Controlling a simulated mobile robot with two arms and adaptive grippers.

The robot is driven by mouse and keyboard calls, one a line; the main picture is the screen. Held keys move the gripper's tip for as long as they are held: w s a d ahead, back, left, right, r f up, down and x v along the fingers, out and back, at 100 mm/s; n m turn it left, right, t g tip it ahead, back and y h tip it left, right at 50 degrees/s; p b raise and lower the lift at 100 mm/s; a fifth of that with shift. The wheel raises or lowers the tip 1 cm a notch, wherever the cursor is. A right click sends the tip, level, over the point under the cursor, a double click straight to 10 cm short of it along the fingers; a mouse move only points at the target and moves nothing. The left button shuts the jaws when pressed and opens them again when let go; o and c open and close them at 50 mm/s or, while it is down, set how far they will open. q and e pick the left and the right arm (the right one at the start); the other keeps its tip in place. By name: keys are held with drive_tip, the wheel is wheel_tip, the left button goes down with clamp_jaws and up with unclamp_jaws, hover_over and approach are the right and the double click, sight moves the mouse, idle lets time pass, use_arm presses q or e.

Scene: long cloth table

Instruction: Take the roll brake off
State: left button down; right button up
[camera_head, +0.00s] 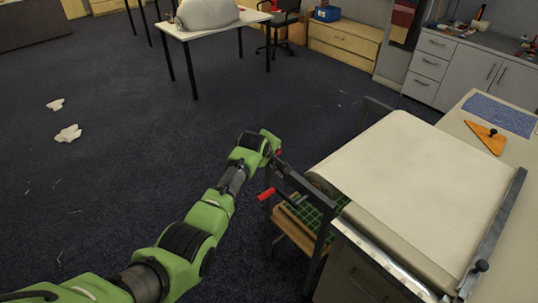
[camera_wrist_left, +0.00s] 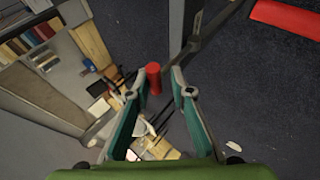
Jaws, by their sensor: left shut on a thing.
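In the left wrist view, my left gripper's fingers (camera_wrist_left: 168,88) are shut on a small red grip (camera_wrist_left: 153,78), which appears to be the brake lever's end. A dark metal bar (camera_wrist_left: 205,40) runs up and right from beside the fingertips. A second, larger red handle (camera_head: 267,194) sticks out lower on the stand; it also shows in the left wrist view (camera_wrist_left: 287,17). My right gripper is not in view.
Pale cloth (camera_head: 415,180) covers the table's left part, with a metal rail (camera_head: 492,235) across it. An orange triangular tool (camera_head: 487,136) and blue patterned fabric (camera_head: 500,114) lie beyond. Green crates (camera_head: 308,214) sit under the stand.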

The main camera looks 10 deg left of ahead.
use_arm(q)
drive_tip(key=shift+w+d+r, duration=0.3)
drive_tip(key=shift+d+r, duration=0.15)
drive_tip(key=shift+r, duration=0.15)
drive_tip(key=c, duration=2)
unclamp_jaws()
drive_tip(key=shift+c, duration=0.2)
drive_tip(key=shift+d+f, duration=0.1)
drive_tip(key=shift+f, duration=0.1)
drive_tip(key=shift+f, duration=0.1)
drive_tip(key=shift+s, duration=0.1)
drive_tip(key=shift+s+r, duration=0.15)
drive_tip(key=shift+r, duration=0.15)
drive_tip(key=v, duration=1.1)
drive_tip(key=shift+s+a, duration=0.2)
drive_tip(key=shift+a, duration=0.15)
drive_tip(key=shift+f, duration=0.1)
